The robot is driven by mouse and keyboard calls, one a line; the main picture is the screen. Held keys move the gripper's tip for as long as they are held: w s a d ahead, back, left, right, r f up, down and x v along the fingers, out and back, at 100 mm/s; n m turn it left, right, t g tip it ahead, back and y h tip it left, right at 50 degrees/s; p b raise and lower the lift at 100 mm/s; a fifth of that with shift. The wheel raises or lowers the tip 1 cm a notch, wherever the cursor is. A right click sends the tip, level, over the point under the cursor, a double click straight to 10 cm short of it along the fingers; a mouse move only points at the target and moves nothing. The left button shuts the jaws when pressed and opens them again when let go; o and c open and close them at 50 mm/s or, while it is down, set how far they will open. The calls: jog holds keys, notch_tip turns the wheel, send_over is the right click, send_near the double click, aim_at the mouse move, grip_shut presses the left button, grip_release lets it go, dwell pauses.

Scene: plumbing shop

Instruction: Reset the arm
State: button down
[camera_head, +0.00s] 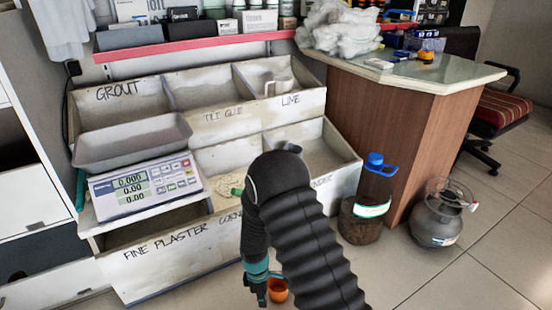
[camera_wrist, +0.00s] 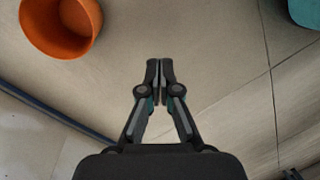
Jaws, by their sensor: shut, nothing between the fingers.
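My arm reaches forward and down in the middle of the head view, in front of the labelled bins. My gripper (camera_head: 262,298) hangs low over the floor at the end of it. In the wrist view my gripper (camera_wrist: 160,64) points out over the tiled floor, its two fingertips together and nothing between them. An orange cup (camera_head: 278,291) is on the floor just beside my gripper in the head view. It also shows in the wrist view (camera_wrist: 62,50) at the upper left, apart from the fingers.
Wooden bins (camera_head: 231,121) with a scale (camera_head: 145,186) stand behind my arm. A counter (camera_head: 405,139), a dark container with a blue cap (camera_head: 362,222) and a grey gas bottle (camera_head: 436,228) are to the right. Tiled floor (camera_head: 478,277) is clear at the lower right.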

jog(key=s+d+r+m+t+p, duration=0.2)
jog(key=s+d+r+m, duration=0.3)
jog(key=r, duration=1.2)
jog(key=s+d+r+m+t+p, duration=0.2)
jog(key=s+d+r+m, duration=0.4)
jog(key=r, duration=1.2)
jog(key=s+d+r+m+t+y+p, duration=0.1)
jog(key=s+d+r+m, duration=0.5)
jog(key=r, duration=1.1)
jog(key=s+d+t+p, duration=0.1)
jog(key=d+t, duration=0.1)
jog(key=d, duration=0.1)
jog(key=shift+r+t, duration=0.25)
jog(key=shift+t, duration=0.05)
